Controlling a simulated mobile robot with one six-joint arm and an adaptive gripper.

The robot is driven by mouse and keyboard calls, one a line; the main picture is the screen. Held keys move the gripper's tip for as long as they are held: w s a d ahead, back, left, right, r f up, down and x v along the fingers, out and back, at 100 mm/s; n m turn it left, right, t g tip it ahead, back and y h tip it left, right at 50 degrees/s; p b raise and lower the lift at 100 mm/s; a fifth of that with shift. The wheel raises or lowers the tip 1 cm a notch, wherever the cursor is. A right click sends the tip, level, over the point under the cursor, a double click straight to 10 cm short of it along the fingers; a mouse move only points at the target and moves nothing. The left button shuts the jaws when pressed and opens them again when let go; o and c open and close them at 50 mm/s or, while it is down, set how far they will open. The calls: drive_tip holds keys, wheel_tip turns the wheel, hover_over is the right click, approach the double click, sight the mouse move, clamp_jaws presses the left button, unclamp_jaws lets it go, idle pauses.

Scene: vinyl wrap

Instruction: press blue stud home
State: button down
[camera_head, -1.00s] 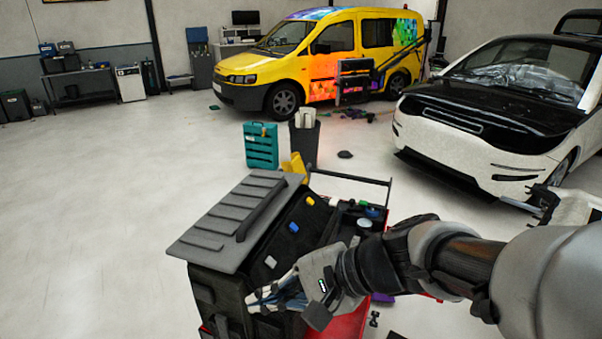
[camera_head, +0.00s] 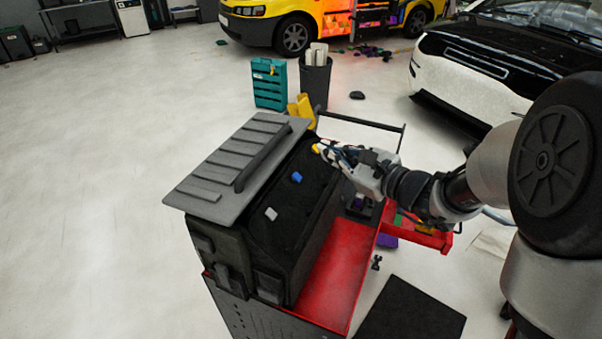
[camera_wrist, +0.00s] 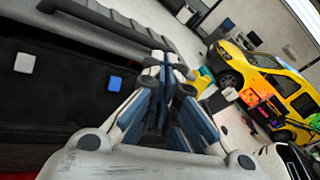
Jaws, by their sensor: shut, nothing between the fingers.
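The blue stud (camera_head: 297,177) is on the dark sloping face of the black case (camera_head: 262,243), between a white stud (camera_head: 271,214) and a yellow stud (camera_head: 315,148). My gripper (camera_head: 322,150) is shut and empty, its tips by the yellow stud at the case's far end. I cannot tell whether they touch it. In the wrist view the blue stud (camera_wrist: 114,83) stands clear, left of my gripper (camera_wrist: 168,65), with the white stud (camera_wrist: 24,62) farther left. The yellow stud is not clear there. I cannot tell how deep the blue stud sits.
The case's grey ribbed lid (camera_head: 235,165) rises beside the studs. The case stands on a red cart (camera_head: 340,265) with a rail behind. A teal box (camera_head: 269,84) and dark bin (camera_head: 315,83) stand beyond. The floor at left is clear.

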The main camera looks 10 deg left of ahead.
sight(297, 177)
drive_tip(key=a+f+b, duration=0.1)
drive_tip(key=f, duration=0.1)
drive_tip(key=w+a+f+b, duration=0.1)
drive_tip(key=a+f+b, duration=0.2)
drive_tip(key=f+b, duration=0.1)
drive_tip(key=shift+w+a, duration=0.2)
drive_tip(key=shift+a, duration=0.05)
drive_tip(key=shift+w+a+f+b, duration=0.15)
drive_tip(key=shift+a+f+b, duration=0.2)
drive_tip(key=shift+a+b, duration=0.1)
drive_tip(key=shift+f, duration=0.1)
idle(1.2)
drive_tip(key=shift+w+a+f+b, duration=0.1)
drive_tip(key=shift+a+f+b, duration=0.15)
drive_tip(key=shift+b, duration=0.3)
drive_tip(key=shift+a+f+b, duration=0.35)
drive_tip(key=shift+f+b, duration=0.05)
drive_tip(key=shift+b, duration=0.2)
idle(0.4)
drive_tip(key=shift+d+r, duration=0.1)
idle(0.3)
drive_tip(key=shift+d+r+p, duration=0.5)
drive_tip(key=shift+r, duration=0.15)
